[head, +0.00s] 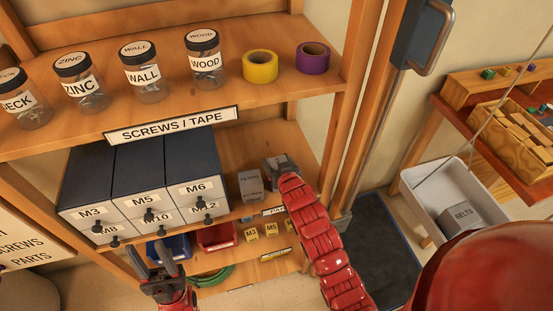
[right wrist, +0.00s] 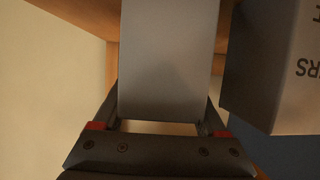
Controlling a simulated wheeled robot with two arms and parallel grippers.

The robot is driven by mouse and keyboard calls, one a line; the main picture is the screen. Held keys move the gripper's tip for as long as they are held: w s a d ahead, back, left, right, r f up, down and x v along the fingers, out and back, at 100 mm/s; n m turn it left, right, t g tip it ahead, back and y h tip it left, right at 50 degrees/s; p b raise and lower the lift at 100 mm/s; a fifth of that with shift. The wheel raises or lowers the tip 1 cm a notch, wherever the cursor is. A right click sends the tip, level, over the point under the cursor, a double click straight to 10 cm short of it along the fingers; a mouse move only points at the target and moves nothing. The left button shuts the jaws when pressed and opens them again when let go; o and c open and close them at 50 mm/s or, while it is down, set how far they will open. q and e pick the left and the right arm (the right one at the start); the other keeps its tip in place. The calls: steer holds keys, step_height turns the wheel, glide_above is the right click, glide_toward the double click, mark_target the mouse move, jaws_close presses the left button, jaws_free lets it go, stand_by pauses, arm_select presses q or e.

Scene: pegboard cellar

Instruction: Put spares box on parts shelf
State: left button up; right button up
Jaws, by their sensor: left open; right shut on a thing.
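A plain grey box, which I take to be the spares box, is between the fingers of my right gripper (head: 281,165). The box shows in the head view (head: 271,174) at the right end of the middle shelf (head: 240,141), and fills the middle of the right wrist view (right wrist: 168,60). Its label is not readable. My right gripper is shut on it; I cannot tell whether the box rests on the shelf board. My left gripper (head: 164,262) is open and empty, low in front of the blue bin.
A grey labelled box (head: 250,186) stands just left of the held box, with a narrow gap in the right wrist view (right wrist: 285,70). Dark drawer units (head: 150,175) fill the shelf's left. A wooden upright (head: 358,110) bounds the right. Jars and tape rolls (head: 260,66) stand above.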

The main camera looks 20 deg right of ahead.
steer(key=o, duration=1.2)
steer(key=shift+f, duration=0.2)
steer(key=o, duration=0.4)
steer(key=shift+r, duration=0.2)
